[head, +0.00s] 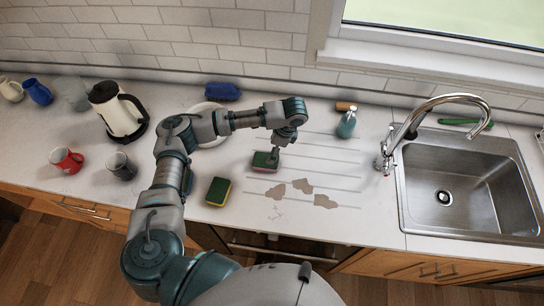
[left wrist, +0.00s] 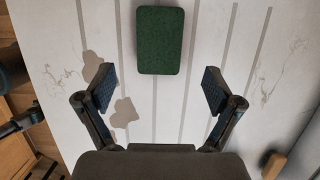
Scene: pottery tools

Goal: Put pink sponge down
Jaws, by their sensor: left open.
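A sponge with a green top and a pinkish lower edge (head: 262,163) lies on the counter by the grooved drainboard area. In the left wrist view its green face (left wrist: 160,40) is flat and fully clear of the fingers. My left gripper (head: 274,154) is just above and beside this sponge in the head view. In the left wrist view the gripper (left wrist: 158,92) has its two fingers spread wide with only bare counter between them. The sponge lies beyond the fingertips. My right gripper is not in view.
A second green-topped sponge (head: 218,191) lies near the counter's front edge. Brown stains (head: 302,186) mark the grooved area. A soap bottle (head: 347,123) and the sink (head: 460,185) are to the right. A kettle (head: 118,112), red mug (head: 67,160) and dark mug (head: 121,166) stand left.

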